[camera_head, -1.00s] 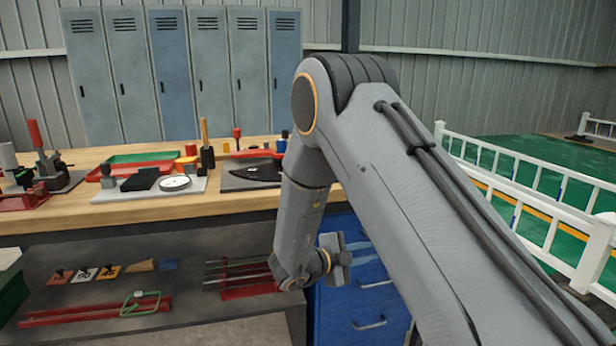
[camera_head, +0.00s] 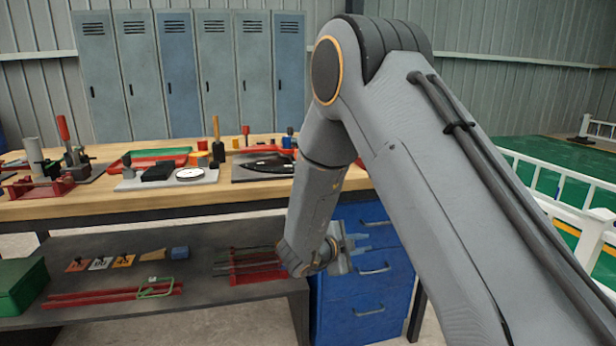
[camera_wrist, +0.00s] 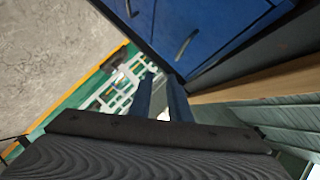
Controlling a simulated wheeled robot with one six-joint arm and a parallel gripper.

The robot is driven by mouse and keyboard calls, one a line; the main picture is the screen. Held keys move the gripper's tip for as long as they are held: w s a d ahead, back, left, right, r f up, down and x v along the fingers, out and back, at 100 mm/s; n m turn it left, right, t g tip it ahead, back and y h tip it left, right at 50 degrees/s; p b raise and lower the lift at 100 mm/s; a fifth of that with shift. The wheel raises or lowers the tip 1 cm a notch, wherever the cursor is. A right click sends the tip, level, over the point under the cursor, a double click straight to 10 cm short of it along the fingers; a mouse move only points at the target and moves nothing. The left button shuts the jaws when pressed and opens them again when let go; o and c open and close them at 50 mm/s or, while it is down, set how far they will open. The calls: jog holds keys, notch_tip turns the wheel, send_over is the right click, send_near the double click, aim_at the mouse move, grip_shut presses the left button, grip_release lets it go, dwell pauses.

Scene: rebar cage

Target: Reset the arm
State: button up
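My arm (camera_head: 430,170) is grey and bent. It rises from the lower right to a high elbow, then its forearm hangs down in front of the bench's right part. My gripper (camera_head: 352,248) hangs low in front of the blue drawer cabinet (camera_head: 367,290), partly hidden by the wrist. In the wrist view my gripper (camera_wrist: 161,100) shows two dark fingers apart, with nothing between them. The gap to the cabinet cannot be told.
A wooden workbench (camera_head: 120,205) carries tools and trays. Its lower shelf (camera_head: 205,290) holds red bars and a green box (camera_head: 20,285). Grey-blue lockers (camera_head: 200,75) stand behind. A white fence (camera_head: 565,205) borders green floor at the right.

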jog(key=a+r+n+t+y, duration=0.1)
jog(key=a+r+n+y, duration=0.45)
jog(key=a+y, duration=0.2)
jog(key=s+a+r+n+g+y, duration=0.25)
jog(key=s+a+n+y, duration=0.2)
jog(key=s+n, duration=0.4)
jog(key=s+d+r+n+g, duration=0.1)
jog(key=s+d+n+g, duration=0.2)
jog(key=s, duration=0.7)
jog(key=s+d+n+g+h, duration=0.1)
jog(key=s+d+n+g, duration=0.2)
jog(key=s, duration=0.7)
jog(key=s+d+r+n+g, duration=0.1)
jog(key=s+d+n+g, duration=0.15)
jog(key=s, duration=0.75)
jog(key=d+r+m+h+p, duration=0.1)
jog(key=d+r+p, duration=0.6)
jog(key=p, duration=0.7)
jog(key=shift+d+m+p, duration=0.4)
jog(key=shift+d+m, duration=0.05)
jog(key=shift+w, duration=0.1)
